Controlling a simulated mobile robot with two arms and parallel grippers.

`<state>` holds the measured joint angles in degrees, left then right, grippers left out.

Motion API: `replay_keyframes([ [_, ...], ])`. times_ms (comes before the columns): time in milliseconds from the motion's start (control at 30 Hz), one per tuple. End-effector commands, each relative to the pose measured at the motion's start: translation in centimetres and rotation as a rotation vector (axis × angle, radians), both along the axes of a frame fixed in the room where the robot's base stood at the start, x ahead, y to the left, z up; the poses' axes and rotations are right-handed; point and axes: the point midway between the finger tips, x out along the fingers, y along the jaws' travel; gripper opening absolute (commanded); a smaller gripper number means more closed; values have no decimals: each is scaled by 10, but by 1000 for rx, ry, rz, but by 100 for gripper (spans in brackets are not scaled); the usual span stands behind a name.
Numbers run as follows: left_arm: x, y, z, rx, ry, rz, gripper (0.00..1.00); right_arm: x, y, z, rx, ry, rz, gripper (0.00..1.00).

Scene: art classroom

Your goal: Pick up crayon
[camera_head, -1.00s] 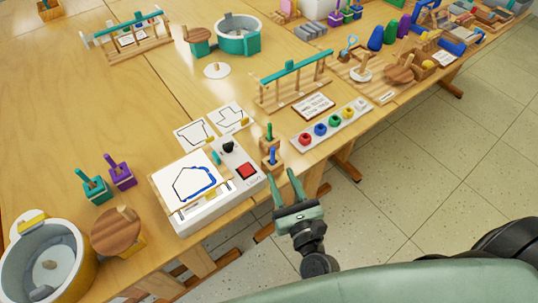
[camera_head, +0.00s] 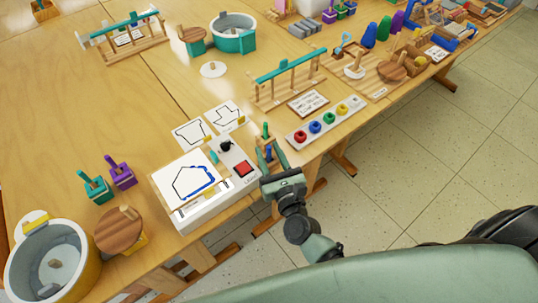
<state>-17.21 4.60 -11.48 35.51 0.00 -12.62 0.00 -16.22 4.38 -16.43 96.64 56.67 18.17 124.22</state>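A blue crayon (camera_head: 269,153) stands upright in a small wooden holder at the table's front edge. A green crayon (camera_head: 265,130) stands upright in another holder just behind it. My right gripper (camera_head: 270,157) reaches in from the front, its fingers apart on either side of the blue crayon. I cannot tell whether they touch it. The gripper partly hides the blue crayon's holder. My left gripper is not in view.
A white drawing box (camera_head: 208,215) with a blue-marked outline and a red button (camera_head: 243,169) stands close left of the gripper. A tray of coloured knobs (camera_head: 292,136) lies to the right. Purple (camera_head: 121,172) and teal (camera_head: 95,187) upright pieces stand at left.

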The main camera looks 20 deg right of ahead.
Motion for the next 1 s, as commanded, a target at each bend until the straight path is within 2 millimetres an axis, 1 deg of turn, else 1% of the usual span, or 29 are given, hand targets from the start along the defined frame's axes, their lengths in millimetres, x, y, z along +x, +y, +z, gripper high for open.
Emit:
replay_keyframes([
  [33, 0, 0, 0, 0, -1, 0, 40, 0, 0, 0, 0, 0, 0, 21],
  [67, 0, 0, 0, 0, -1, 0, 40, 0, 0, 0, 0, 0, 0, 13],
  [100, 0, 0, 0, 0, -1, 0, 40, 0, 0, 0, -1, 0, 0, 1],
  [133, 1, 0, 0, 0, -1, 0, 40, 0, 0, 0, -1, 0, 0, 0],
  [1000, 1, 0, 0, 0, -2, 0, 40, -1, 0, 0, -1, 1, 0, 0],
])
